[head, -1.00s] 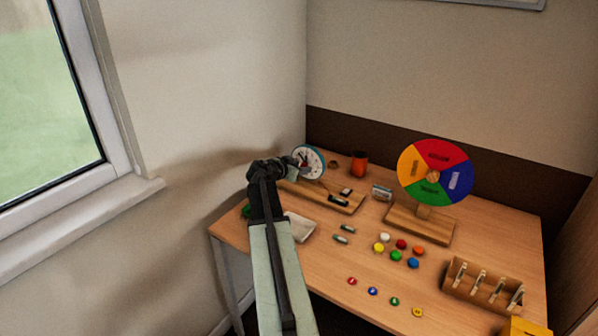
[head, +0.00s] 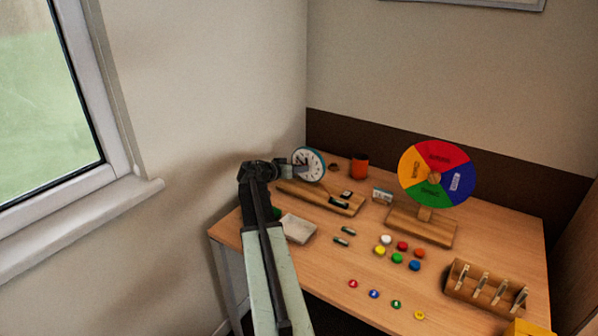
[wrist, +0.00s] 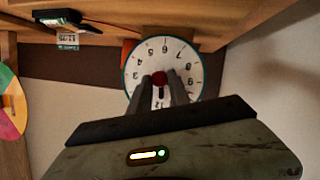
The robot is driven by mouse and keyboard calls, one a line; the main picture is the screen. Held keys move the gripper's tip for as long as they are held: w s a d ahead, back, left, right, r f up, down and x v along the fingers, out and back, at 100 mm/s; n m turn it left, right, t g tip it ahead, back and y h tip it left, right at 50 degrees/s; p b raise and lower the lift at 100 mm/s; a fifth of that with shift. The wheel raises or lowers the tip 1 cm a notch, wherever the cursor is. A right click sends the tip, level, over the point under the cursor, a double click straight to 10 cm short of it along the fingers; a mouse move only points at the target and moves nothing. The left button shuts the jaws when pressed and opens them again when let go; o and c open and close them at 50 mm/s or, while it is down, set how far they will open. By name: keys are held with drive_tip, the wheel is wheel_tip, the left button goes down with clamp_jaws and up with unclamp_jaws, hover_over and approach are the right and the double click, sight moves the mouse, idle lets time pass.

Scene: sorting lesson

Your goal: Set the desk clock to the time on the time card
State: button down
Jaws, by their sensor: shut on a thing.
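The desk clock (head: 317,166) has a white face and a teal rim and stands at the back left of the desk. In the wrist view its face (wrist: 133,70) is upside down, with a red knob (wrist: 158,77) at the centre and a short dark hand (wrist: 160,93) pointing down towards the 12. My gripper (wrist: 162,84) is shut on the red knob, one finger on each side; in the head view my gripper (head: 299,168) is at the clock's face. The likely time card (head: 382,195) stands right of the clock; its digits (wrist: 67,38) are too small to read surely.
A coloured wheel (head: 437,173) stands to the right. Several coloured discs lie mid-desk. The wall and window are close on the left.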

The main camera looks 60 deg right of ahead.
drive_tip(key=c, duration=1.2)
unclamp_jaws()
drive_tip(key=shift+c, duration=0.2)
drive_tip(key=shift+a, duration=0.1)
drive_tip(key=p+v, duration=0.2)
drive_tip(key=v, duration=0.5)
drive_tip(key=shift+a+p, duration=0.25)
drive_tip(key=shift+p, duration=0.05)
